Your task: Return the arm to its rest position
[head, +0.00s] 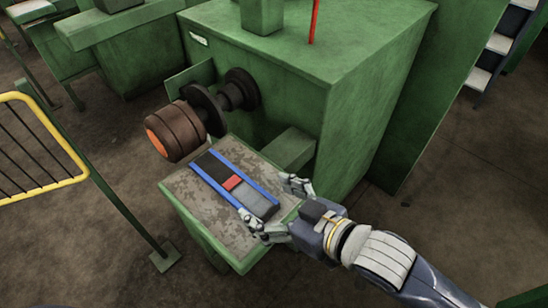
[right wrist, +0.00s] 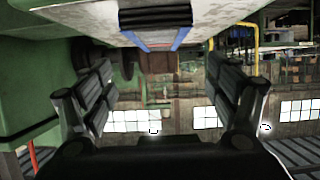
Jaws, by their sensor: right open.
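My right gripper (head: 276,208) is open at the near right edge of a small green stand. Its two fingers stand apart on either side of the near end of a blue-railed holder (head: 262,204). In the right wrist view the fingers of my right gripper (right wrist: 160,78) are spread with nothing between them. The holder's dark, blue-edged end (right wrist: 155,18) shows above them there. My right arm (head: 385,258) reaches in from the lower right. My left gripper is not in view.
The holder lies on the stand's speckled top (head: 190,185) and carries a red block (head: 232,182). A brown drum (head: 172,135) with an orange end juts from the green machine (head: 370,90) above the stand. A yellow-railed barrier (head: 75,178) stands left. Floor at right is clear.

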